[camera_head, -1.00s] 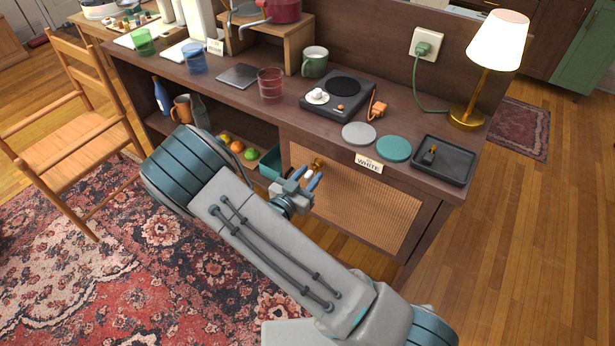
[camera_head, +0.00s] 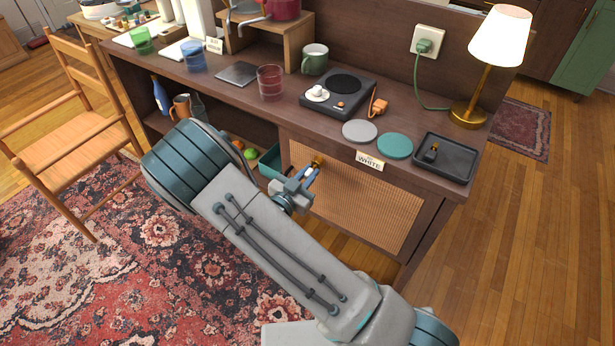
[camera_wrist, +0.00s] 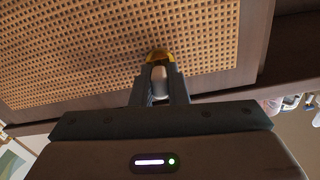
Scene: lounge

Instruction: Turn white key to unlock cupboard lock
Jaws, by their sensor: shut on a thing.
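The cupboard door (camera_head: 365,212) has a woven cane panel in a dark wood frame, and it is closed. Its brass lock (camera_head: 318,161) sits near the door's upper left; in the wrist view the lock (camera_wrist: 158,54) shows as a gold rim just beyond my fingertips. My gripper (camera_head: 308,176) is at the lock, shut on the white key. In the wrist view the white key (camera_wrist: 159,82) shows between the fingers of my gripper (camera_wrist: 160,84), in line with the lock. How far the key sits in the lock is hidden.
A label reading "WHITE" (camera_head: 369,161) hangs at the counter edge above the door. The counter holds a hot plate (camera_head: 338,93), a teal disc (camera_head: 395,146) and a black tray (camera_head: 444,158). Open shelves with a blue bottle (camera_head: 161,96) lie left. A wooden chair (camera_head: 80,135) stands further left.

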